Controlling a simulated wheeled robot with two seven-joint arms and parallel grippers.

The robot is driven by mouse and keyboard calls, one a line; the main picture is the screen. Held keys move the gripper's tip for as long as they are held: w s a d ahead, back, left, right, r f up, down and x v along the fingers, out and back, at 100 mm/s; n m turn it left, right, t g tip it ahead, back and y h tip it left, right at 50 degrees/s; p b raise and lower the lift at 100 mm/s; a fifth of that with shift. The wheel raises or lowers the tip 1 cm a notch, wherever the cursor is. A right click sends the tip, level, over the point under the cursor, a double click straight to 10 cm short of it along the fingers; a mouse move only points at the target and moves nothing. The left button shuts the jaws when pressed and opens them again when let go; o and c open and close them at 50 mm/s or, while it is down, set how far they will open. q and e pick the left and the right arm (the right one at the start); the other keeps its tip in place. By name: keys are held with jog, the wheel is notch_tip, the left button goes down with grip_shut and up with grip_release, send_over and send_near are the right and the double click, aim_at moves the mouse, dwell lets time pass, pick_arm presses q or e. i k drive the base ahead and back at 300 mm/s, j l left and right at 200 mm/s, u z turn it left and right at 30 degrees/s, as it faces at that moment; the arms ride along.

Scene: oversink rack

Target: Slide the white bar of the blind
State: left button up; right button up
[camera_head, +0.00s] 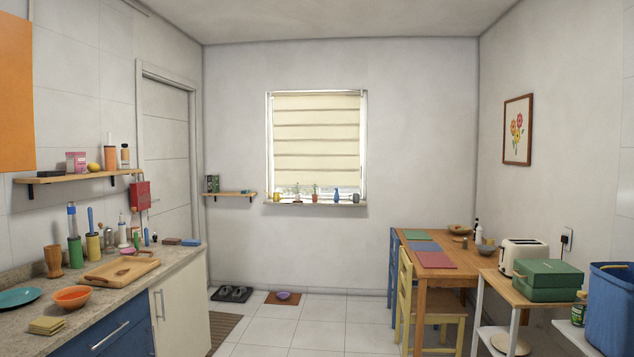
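The blind (316,140) is cream with horizontal folds and hangs in the window on the far wall. It covers most of the window, and a strip of glass shows below its lower edge. The white bar of the blind cannot be told apart clearly at this distance. The white window frame (363,150) surrounds the blind. Neither of my grippers is in view.
The window sill (316,204) holds small pots and a blue vase (336,195). A cluttered counter (185,262) stands left. A wooden table (430,272) and yellow chair (405,300) stand right. The tiled floor (315,308) between is mostly clear, with mats near the far wall.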

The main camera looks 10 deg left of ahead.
aim_at(283, 177)
jog(key=u, duration=0.2)
jog(key=i, duration=6.1)
jog(key=j+u, duration=0.05)
jog(key=j, duration=0.3)
